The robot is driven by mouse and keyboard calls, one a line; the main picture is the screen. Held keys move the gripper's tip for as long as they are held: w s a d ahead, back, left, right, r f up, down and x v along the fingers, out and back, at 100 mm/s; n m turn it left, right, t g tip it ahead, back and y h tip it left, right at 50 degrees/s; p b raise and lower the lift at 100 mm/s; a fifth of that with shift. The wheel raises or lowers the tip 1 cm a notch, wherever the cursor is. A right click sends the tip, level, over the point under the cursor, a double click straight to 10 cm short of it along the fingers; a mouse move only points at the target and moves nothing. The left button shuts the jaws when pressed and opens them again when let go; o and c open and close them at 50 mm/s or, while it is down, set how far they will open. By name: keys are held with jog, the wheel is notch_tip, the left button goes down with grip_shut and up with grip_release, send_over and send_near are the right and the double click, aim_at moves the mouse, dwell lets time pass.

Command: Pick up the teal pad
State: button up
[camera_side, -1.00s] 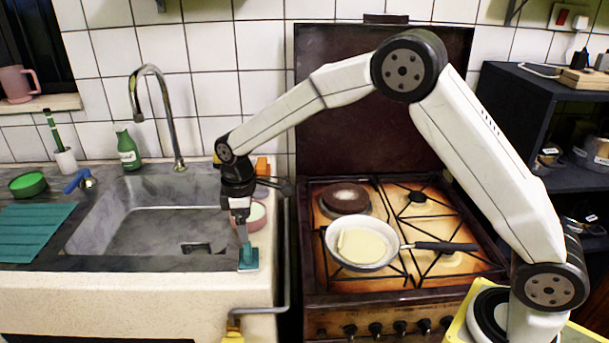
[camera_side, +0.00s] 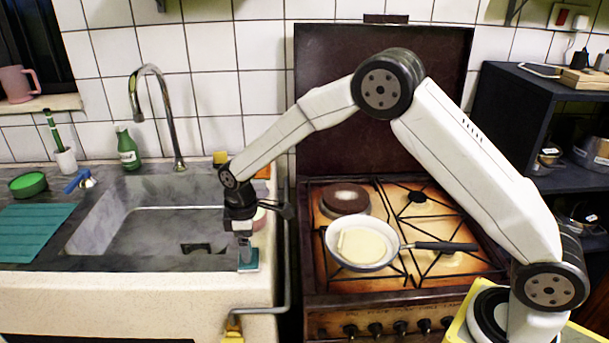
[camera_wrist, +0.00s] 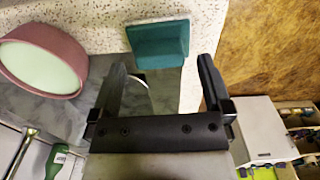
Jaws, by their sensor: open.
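The teal pad (camera_side: 249,265) sits at the front right corner of the sink counter. In the wrist view the pad (camera_wrist: 157,44) shows as a small teal block near the speckled counter edge, just beyond the fingertips and between their lines. My gripper (camera_side: 245,250) points down just above the pad in the side view and overlaps its upper part there. In the wrist view my gripper (camera_wrist: 161,62) has its two black fingers spread wide with nothing between them. I cannot tell whether a finger touches the pad.
A pink bowl with a pale inside (camera_wrist: 42,62) stands close beside my gripper; the arm mostly hides it in the side view. The sink (camera_side: 150,225) lies to the left. The cooker, with a frying pan (camera_side: 362,246), stands to the right.

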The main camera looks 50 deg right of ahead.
jog(key=shift+f, duration=1.15)
jog(key=c, duration=1.2)
jog(key=shift+r, duration=0.25)
